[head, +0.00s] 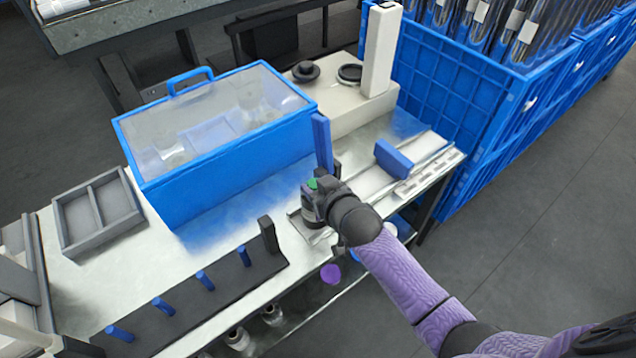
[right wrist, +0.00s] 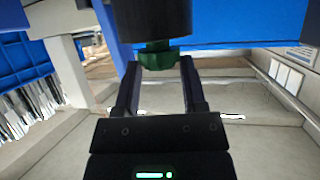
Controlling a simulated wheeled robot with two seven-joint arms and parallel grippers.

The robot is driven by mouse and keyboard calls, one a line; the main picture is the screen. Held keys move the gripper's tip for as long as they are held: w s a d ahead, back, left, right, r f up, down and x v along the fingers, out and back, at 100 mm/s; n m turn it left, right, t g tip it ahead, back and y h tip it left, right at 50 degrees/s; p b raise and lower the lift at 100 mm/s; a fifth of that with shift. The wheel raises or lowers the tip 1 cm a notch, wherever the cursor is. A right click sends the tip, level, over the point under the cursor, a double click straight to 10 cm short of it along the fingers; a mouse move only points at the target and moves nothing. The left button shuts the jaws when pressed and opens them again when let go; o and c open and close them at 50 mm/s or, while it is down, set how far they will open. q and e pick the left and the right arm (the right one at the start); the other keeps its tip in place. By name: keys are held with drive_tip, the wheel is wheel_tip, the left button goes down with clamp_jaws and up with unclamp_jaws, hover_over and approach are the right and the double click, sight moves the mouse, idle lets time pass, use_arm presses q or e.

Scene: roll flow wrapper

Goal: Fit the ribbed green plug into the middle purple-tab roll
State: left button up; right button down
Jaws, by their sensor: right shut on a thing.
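My right gripper (head: 316,196) is over the front edge of the table. It is shut on the green plug (head: 312,184), of which only a small part shows in the head view. In the right wrist view, the green plug (right wrist: 160,58) sits between the fingertips, against a dark cylinder (right wrist: 155,18); I cannot tell whether the two are joined. A purple tab (head: 331,273) shows below the table edge. Rolls (head: 272,315) stand on the lower level, partly hidden by the tabletop; I cannot tell which is the middle one. My left gripper is not in view.
A blue case with a clear lid (head: 215,115) stands behind the gripper. A dark rack with blue pegs (head: 190,300) lies front left, and a grey divided tray (head: 97,212) at the left. Blue crates (head: 470,100) stand right. Bare table shows between case and rack.

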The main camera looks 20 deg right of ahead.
drive_tip(key=shift+r, duration=0.15)
idle(0.3)
drive_tip(key=shift+p, duration=0.35)
idle(0.5)
idle(0.4)
drive_tip(key=shift+r+p, duration=0.75)
drive_tip(key=shift+p, duration=0.25)
drive_tip(key=shift+f+b, duration=0.75)
drive_tip(key=shift+f, duration=0.45)
idle(0.4)
